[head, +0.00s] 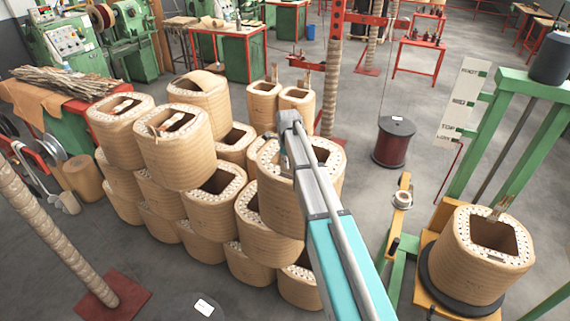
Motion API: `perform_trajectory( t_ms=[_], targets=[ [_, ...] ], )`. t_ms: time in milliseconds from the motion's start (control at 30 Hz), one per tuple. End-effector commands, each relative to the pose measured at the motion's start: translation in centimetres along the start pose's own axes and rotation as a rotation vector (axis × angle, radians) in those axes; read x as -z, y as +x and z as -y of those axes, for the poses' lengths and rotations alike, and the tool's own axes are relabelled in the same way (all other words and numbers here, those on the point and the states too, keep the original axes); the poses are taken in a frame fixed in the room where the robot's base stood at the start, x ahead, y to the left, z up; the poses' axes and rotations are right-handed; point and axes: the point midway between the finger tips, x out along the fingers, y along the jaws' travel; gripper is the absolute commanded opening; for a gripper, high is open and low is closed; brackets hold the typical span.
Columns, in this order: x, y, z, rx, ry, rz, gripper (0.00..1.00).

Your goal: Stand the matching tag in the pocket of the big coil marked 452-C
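Several big tan coils with square openings stand stacked in the middle, such as the front upper coil (172,160) and the coil behind my arm (275,205). Another big coil (470,275) sits on a black turntable at the right, with a pale upright piece at its opening. No 452-C marking is readable.
A green stand (487,135) with a white ROOT, MID, TOP board (464,104) rises at the right. A dark red drum (394,142) stands on the floor. A wrapped post on a red base (113,296) is at lower left. Grey floor between stack and drum is clear.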

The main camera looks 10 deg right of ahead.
Motion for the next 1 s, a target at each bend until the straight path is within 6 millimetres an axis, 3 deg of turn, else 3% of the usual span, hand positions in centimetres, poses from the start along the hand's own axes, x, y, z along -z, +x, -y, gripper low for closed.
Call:
perform_trajectory(
  t_ms=[1000],
  targets=[
    [0.1, 4.6, 0.0, 0.0, 0.001, 0.0, 0.0]
  ],
)
